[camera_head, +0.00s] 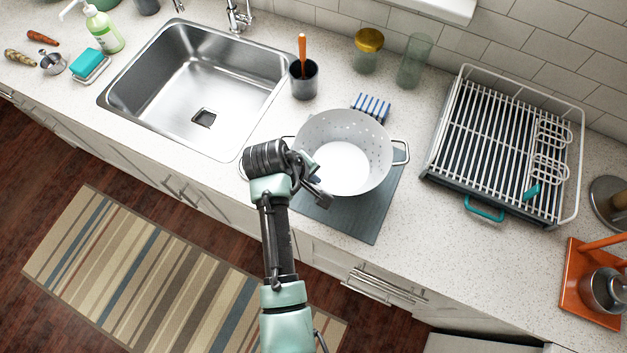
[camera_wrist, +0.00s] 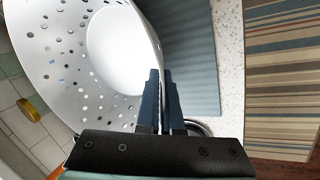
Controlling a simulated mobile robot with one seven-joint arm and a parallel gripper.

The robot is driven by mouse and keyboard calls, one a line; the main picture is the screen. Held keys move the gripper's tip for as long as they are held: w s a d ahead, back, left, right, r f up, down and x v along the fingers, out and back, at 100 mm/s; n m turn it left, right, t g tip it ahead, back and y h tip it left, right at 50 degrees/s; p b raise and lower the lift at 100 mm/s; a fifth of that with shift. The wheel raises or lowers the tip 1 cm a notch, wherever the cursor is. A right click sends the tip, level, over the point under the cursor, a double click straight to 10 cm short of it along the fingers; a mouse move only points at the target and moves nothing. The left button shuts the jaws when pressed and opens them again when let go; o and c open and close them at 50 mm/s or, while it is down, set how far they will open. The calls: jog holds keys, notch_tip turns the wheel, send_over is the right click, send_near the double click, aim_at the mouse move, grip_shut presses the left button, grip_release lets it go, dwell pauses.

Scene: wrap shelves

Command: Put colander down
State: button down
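The white colander (camera_head: 376,140) with small holes is upright over the grey-blue mat (camera_head: 363,222) on the counter. I cannot tell whether its base touches the mat. My gripper (camera_head: 322,196) is at the colander's near-left rim. In the wrist view the colander (camera_wrist: 60,62) fills the left side, and the mat (camera_wrist: 192,50) lies beyond its rim. The dark fingers of my gripper (camera_wrist: 162,88) are close together, with the rim running between them. The colander's right wire handle is clear; my arm partly hides its left side.
The sink (camera_head: 190,85) is to the left. A dark cup with an orange-handled tool (camera_head: 304,80), a striped sponge (camera_head: 371,107) and glass jars (camera_head: 414,62) stand behind. The dish rack (camera_head: 484,140) is to the right. Bare counter lies between the mat and rack.

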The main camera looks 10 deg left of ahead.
jog(key=shift+f, duration=1.3)
jog(key=shift+f, duration=0.2)
jog(key=c, duration=1.1)
grip_release()
jog(key=shift+r, duration=0.15)
